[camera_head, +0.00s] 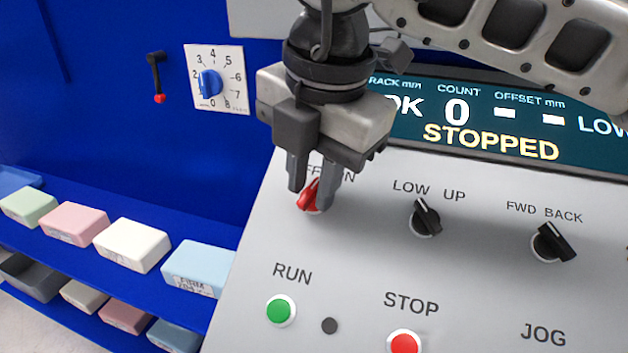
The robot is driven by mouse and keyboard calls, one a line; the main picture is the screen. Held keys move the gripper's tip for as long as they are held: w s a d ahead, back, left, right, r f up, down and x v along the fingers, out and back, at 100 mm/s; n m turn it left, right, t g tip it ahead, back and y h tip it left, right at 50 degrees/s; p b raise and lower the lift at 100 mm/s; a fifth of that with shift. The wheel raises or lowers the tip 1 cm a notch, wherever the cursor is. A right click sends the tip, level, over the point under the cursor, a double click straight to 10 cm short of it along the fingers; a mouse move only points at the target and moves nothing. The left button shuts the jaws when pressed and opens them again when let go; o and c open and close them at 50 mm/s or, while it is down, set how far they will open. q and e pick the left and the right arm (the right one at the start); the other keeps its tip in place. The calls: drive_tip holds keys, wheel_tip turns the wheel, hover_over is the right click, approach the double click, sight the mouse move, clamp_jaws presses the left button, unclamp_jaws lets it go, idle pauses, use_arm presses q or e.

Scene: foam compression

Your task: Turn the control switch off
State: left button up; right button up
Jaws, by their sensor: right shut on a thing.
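The control switch (308,197) is a red rotary knob on the sloped grey panel (375,270). The label above it is partly hidden by my gripper; parts of OFF and ON show. My right gripper (314,190) comes down from above with its two fingers around the red knob, shut on it. The knob's pointer looks tilted, but its exact position is partly hidden. The display (480,115) above reads STOPPED and COUNT 0. My left gripper is not in view.
Black LOW/UP (425,218) and FWD/BACK (552,243) knobs sit to the right. A green RUN button (280,311) and red STOP button (404,343) are below. Foam blocks (133,245) lie on blue shelves at left. A blue dial (209,83) is on the back wall.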

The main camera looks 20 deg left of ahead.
drive_tip(key=n+h, duration=0.1)
drive_tip(key=n, duration=0.1)
drive_tip(key=n+h, duration=0.1)
drive_tip(key=n, duration=0.1)
drive_tip(key=shift+a+r, duration=0.15)
drive_tip(key=shift+a, duration=0.05)
drive_tip(key=n+h+p, duration=0.1)
drive_tip(key=n, duration=0.1)
drive_tip(key=shift+a+n, duration=0.1)
drive_tip(key=shift+n, duration=0.2)
drive_tip(key=n+h+p, duration=0.1)
drive_tip(key=n, duration=0.2)
drive_tip(key=shift+a+n+h, duration=0.15)
drive_tip(key=shift+n+h, duration=0.15)
drive_tip(key=shift+h, duration=0.1)
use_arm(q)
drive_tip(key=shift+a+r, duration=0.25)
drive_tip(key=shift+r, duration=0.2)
use_arm(e)
drive_tip(key=shift+n+t, duration=0.3)
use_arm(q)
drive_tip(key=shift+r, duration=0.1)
use_arm(e)
drive_tip(key=o, duration=0.7)
drive_tip(key=shift+c, duration=0.2)
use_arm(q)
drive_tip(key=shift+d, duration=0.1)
